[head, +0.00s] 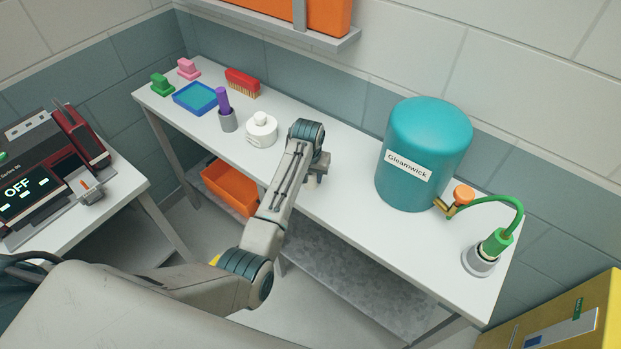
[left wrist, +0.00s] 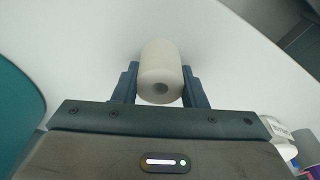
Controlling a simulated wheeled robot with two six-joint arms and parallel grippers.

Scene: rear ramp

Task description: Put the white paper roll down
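The white paper roll (left wrist: 160,58) is between the two dark fingers of my left gripper (left wrist: 160,76) in the left wrist view. The fingers press on both its sides, and its end with the round hole faces the camera. My arm mostly hides the roll there. Whether the roll touches the bench top I cannot tell. My right gripper is not in view.
The teal tank (head: 424,150) stands right of the gripper, with a green hose to a grey cup (head: 480,261). Bench around the gripper is clear.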

